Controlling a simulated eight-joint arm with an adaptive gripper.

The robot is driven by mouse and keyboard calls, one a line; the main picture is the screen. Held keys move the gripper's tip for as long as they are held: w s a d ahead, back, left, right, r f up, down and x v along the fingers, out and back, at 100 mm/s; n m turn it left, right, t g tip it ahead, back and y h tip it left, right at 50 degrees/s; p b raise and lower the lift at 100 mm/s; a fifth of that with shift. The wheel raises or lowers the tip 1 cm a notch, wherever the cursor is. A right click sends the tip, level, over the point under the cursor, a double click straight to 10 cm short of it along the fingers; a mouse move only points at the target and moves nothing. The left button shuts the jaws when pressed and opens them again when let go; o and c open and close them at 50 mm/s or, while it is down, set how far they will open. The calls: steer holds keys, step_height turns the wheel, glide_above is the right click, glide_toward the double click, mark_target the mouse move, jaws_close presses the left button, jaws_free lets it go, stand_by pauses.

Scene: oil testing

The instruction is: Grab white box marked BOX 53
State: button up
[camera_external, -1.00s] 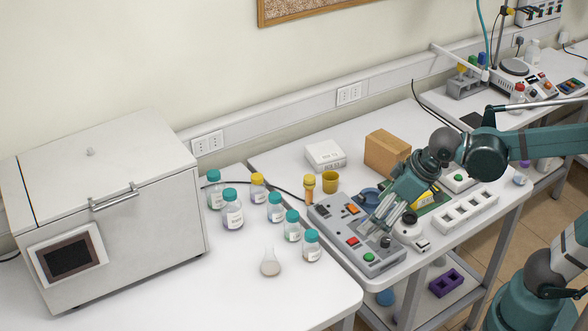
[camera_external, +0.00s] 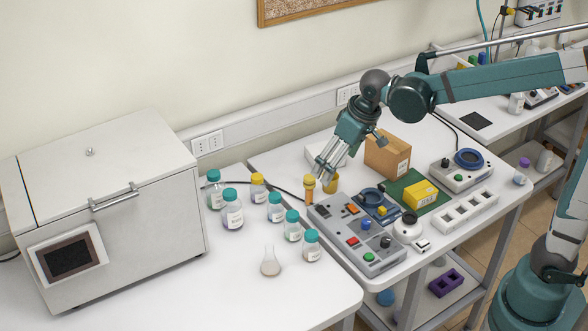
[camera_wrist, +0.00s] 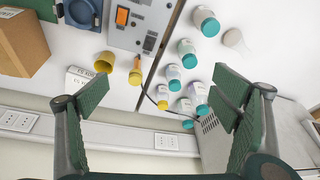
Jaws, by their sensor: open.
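My gripper (camera_external: 322,176) points down in front of the white box, near the yellow cup. It is open and empty, with its fingers wide apart in the wrist view (camera_wrist: 163,95).
The cardboard box (camera_external: 388,156) stands right of the white box. A yellow cup (camera_wrist: 103,62) and an orange-yellow tube (camera_external: 309,189) stand close by. A grey control panel (camera_external: 357,237) is in front. Several capped bottles (camera_external: 233,213) stand on the left table.

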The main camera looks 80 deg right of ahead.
steer(key=w+d+f+m+g+p, duration=0.1)
steer(key=w+d+f+m+p, duration=0.1)
steer(key=d, duration=0.9)
steer(key=w+d+f+m+g+p, duration=0.1)
steer(key=w+d+f+p, duration=0.2)
steer(key=d, duration=0.9)
steer(key=w+d+f+m+g+y+p, duration=0.1)
steer(key=w+d+f+m+p, duration=0.1)
steer(key=d+f+p, duration=0.4)
steer(key=shift+w+d+f+m+g+p, duration=0.1)
steer(key=shift+w+d+f, duration=0.15)
steer(key=shift+d+f, duration=0.6)
steer(key=shift+w+d+f+m+g+p, duration=0.15)
steer(key=shift+w+d+f, duration=0.2)
steer(key=shift+d, duration=0.95)
steer(key=shift+w+d+f+m+g+p, duration=0.1)
steer(key=shift+w+d+f, duration=0.1)
steer(key=shift+d+f, duration=0.7)
steer(key=shift+d, duration=0.45)
steer(key=shift+f, duration=1.3)
steer(key=shift+f, duration=0.1)
